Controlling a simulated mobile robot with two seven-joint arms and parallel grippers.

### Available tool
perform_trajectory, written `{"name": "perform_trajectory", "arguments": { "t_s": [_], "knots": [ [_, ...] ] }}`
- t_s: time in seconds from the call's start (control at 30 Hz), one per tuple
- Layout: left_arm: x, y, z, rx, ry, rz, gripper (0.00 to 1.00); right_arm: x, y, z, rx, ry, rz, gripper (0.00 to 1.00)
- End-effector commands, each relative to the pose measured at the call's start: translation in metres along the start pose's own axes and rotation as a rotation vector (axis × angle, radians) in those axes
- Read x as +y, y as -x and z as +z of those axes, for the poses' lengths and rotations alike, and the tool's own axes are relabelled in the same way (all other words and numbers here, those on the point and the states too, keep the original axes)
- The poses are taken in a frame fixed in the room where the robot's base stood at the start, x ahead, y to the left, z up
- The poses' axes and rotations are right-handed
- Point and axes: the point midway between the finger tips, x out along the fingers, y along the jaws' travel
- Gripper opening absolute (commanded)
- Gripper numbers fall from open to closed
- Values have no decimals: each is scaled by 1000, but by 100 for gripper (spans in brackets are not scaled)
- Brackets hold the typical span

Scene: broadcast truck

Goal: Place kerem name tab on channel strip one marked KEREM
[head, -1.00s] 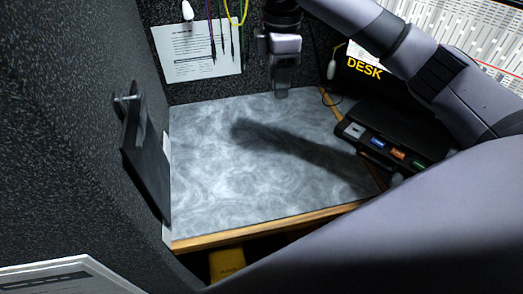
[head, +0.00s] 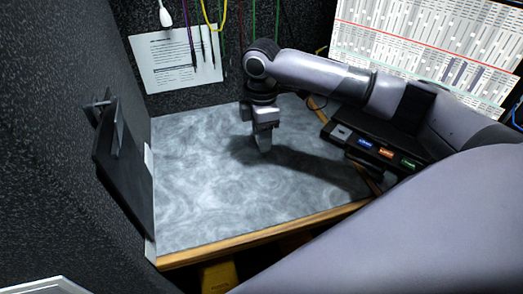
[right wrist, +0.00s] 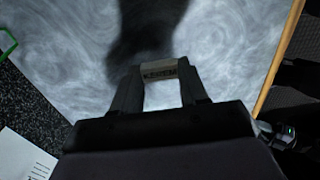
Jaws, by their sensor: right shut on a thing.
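My right gripper (head: 263,147) is low over the grey marbled desk top, in the middle of the head view. In the right wrist view my right gripper (right wrist: 159,80) is shut on a small pale name tab (right wrist: 159,70), held crosswise between the fingertips; its dark lettering seems to read KEREM. A black console (head: 375,135) stands to the right of the gripper. Its front edge has a grey square (head: 341,131) at the left end, then blue (head: 365,143), orange (head: 386,152) and green (head: 408,163) labels. Their lettering is too small to read. My left gripper is out of view.
The desk top (head: 195,190) is clear, with a wooden front edge. A printed sheet (head: 175,65) and hanging cables are on the back wall. A black holder (head: 122,165) stands at the left wall. A yellow object (head: 218,276) is below the desk.

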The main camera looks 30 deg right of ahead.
Motion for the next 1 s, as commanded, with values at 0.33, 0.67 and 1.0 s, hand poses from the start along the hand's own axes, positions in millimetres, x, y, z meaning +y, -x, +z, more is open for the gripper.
{"name": "perform_trajectory", "arguments": {
  "t_s": [0.33,0.67,1.0],
  "knots": [
    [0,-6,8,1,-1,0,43,-1,-51,0,-1,1,-2,15],
    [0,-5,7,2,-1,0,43,-1,-52,0,-1,1,-2,15],
    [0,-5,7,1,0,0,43,-1,-54,0,-1,0,-1,69]
  ]
}}
